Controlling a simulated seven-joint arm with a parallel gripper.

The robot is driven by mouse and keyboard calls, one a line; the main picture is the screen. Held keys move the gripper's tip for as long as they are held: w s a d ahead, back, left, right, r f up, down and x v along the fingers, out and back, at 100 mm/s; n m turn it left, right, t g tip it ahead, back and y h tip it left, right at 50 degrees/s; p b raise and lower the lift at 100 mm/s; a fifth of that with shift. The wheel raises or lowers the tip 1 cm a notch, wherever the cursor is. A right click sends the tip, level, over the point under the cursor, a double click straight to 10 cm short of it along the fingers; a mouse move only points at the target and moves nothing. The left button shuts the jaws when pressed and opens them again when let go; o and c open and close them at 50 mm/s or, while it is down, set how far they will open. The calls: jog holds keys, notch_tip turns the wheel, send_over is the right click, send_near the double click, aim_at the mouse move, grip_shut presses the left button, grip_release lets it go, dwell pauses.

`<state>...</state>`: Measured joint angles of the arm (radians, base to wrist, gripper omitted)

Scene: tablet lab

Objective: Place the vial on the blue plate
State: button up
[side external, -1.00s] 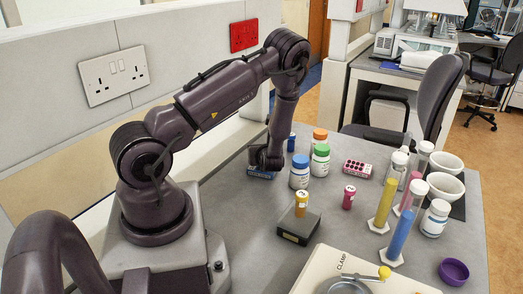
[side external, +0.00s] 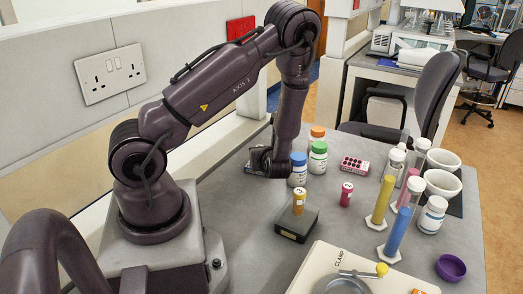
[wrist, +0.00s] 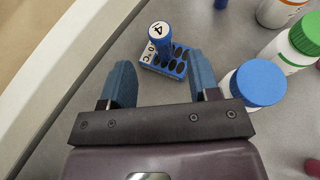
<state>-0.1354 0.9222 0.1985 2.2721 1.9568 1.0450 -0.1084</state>
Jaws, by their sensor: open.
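A blue vial (wrist: 165,46) with a white top marked "4" stands upright on the blue plate (wrist: 176,69), towards its left end in the wrist view. The plate is a small slab with rows of dark wells. My gripper (wrist: 160,62) is open and empty, its two blue fingers apart on either side of the near part of the plate. The vial is ahead of the fingertips, and no contact with it shows. In the side view my gripper (side external: 262,160) is low over the table and hides most of the plate and the vial.
Bottles with blue (wrist: 258,82), green (wrist: 306,36) and orange caps stand close to the right of my gripper. An amber vial (side external: 298,203) stands on a dark block (side external: 297,224). A pink vial (side external: 346,195), pink plate (side external: 354,165) and tall cylinders are farther right.

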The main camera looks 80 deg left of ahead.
jog(key=s+d+r+n+g+h, duration=0.1)
jog(key=d+r+n+h, duration=0.1)
jog(key=d+r+n, duration=0.35)
jog(key=s+d+r+n+g+h, duration=0.2)
jog(key=r+n, duration=0.4)
jog(key=r, duration=0.3)
jog(key=s+d+r+n+t+h, duration=0.2)
jog(key=d+r+n+t+h, duration=0.1)
jog(key=d+r, duration=0.3)
jog(key=s+d+r+n+t+h, duration=0.2)
jog(key=d+r+n+t+h, duration=0.2)
jog(key=d, duration=0.7)
jog(key=shift+d+r+t+h, duration=0.15)
jog(key=shift+r+t+h, duration=0.15)
jog(key=shift+r+h, duration=0.8)
